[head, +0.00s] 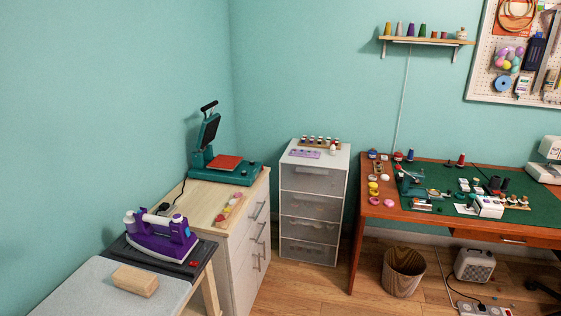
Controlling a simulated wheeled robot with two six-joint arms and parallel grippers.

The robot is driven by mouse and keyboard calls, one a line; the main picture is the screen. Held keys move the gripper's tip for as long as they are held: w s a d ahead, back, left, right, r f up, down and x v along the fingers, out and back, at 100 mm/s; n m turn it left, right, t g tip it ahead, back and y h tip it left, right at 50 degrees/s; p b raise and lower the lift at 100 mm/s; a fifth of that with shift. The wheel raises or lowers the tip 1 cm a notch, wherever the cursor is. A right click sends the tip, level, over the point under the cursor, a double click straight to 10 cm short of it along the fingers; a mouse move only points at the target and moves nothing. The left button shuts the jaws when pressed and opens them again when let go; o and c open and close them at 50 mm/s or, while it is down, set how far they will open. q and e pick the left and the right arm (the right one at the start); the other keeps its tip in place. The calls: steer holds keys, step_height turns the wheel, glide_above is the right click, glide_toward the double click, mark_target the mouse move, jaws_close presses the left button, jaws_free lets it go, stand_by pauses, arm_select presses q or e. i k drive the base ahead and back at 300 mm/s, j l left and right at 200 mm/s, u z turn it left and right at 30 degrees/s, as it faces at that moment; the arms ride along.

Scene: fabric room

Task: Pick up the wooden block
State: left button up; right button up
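The wooden block (135,280) is a pale tan rectangular piece. It lies on the grey padded surface of the ironing board (82,288) at the lower left of the head view, in front of the purple iron. Its top and near side show, and nothing covers it. Neither of my grippers shows in the head view.
A purple and white iron (162,238) stands on a dark rest just behind the block. Behind it are a pale drawer cabinet (243,240) and a teal heat press (226,176). A wooden desk and a waste basket (403,271) are to the right. Some wooden floor is clear in the middle.

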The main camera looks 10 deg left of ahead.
mark_target(143, 283)
steer(key=j+u, duration=0.1)
steer(key=u, duration=1.3)
steer(key=l+u, duration=0.1)
steer(key=u, duration=0.3)
steer(key=i+l+u, duration=0.1)
steer(key=u, duration=0.3)
